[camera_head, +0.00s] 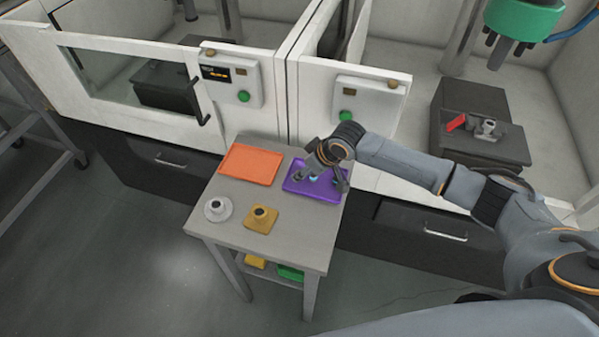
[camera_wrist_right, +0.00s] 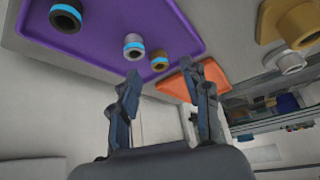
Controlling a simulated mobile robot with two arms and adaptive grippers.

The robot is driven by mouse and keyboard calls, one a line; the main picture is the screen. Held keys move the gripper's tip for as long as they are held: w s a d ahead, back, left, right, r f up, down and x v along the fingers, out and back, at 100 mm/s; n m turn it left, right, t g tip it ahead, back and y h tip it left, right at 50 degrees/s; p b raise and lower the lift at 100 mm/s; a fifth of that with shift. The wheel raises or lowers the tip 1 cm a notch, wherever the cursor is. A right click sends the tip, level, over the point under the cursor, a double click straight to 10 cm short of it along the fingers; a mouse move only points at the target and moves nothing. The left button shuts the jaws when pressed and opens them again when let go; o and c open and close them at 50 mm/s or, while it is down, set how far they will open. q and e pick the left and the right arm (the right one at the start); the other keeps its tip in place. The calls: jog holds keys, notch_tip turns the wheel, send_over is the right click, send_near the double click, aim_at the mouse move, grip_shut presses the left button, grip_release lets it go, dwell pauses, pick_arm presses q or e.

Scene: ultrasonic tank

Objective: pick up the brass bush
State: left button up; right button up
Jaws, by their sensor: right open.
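The brass bush (camera_wrist_right: 159,61), a small brown ring with a blue band, stands on the purple tray (camera_wrist_right: 95,47) in the right wrist view. A pale metal bush (camera_wrist_right: 134,48) and a larger dark bush (camera_wrist_right: 66,17), also blue-banded, stand on the same tray. My right gripper (camera_wrist_right: 170,76) is open, and the brass bush shows between its fingertips in the picture, with no visible contact. In the head view my right gripper (camera_head: 325,182) is over the purple tray (camera_head: 302,192) and hides much of its contents. My left gripper is not in view.
An orange tray (camera_head: 251,165) lies left of the purple one on the small table (camera_head: 292,235). A silver flanged piece (camera_head: 218,208) and a yellow block with a dark-holed boss (camera_head: 261,218) stand in front. White cabinets with control boxes (camera_head: 369,100) stand behind.

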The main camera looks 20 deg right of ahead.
jog(key=shift+x, duration=1.15)
jog(key=shift+c, duration=0.4)
grip_shut()
jog(key=shift+r, duration=0.1)
